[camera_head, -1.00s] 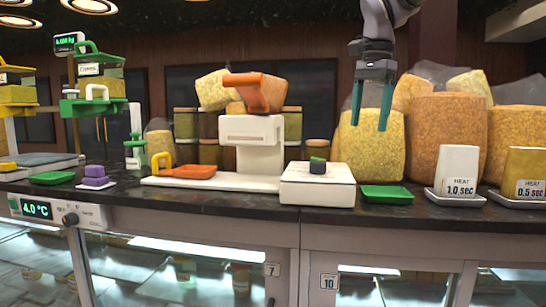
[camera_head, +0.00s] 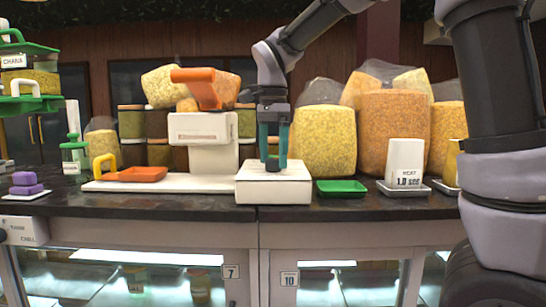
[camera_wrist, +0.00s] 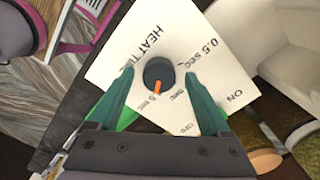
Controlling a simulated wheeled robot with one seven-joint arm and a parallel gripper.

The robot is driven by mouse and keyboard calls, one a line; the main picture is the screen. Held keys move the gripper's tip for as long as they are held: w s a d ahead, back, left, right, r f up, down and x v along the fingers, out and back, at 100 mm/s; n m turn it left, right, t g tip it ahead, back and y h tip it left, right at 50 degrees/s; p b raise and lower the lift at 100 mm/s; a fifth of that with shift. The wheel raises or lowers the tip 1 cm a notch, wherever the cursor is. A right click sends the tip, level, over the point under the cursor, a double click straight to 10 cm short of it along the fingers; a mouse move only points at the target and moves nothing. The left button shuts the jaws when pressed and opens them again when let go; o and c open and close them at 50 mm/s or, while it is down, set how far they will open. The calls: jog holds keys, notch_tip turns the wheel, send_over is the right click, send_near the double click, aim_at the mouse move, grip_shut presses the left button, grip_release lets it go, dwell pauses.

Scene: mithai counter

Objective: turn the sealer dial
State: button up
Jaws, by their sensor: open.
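The sealer dial is a dark round knob (camera_wrist: 159,74) with an orange pointer mark, on top of a white box (camera_head: 273,188). In the wrist view the box's top face (camera_wrist: 140,35) carries printing, including "HEAT TIME", "0.5 SEC" and "ON". The orange mark points toward the lower edge of that view. In the wrist view my gripper (camera_wrist: 158,78) is open, one finger on each side of the dial. I cannot tell whether the fingers touch it.
The white sealer body (camera_head: 214,158) with an orange handle (camera_head: 200,86) stands to the left. A green tray (camera_head: 341,187) and a "1.0 sec" card (camera_head: 405,164) sit to the right. Filled yellow bags (camera_head: 323,140) stand behind.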

jog(key=shift+f, duration=0.25)
grip_shut()
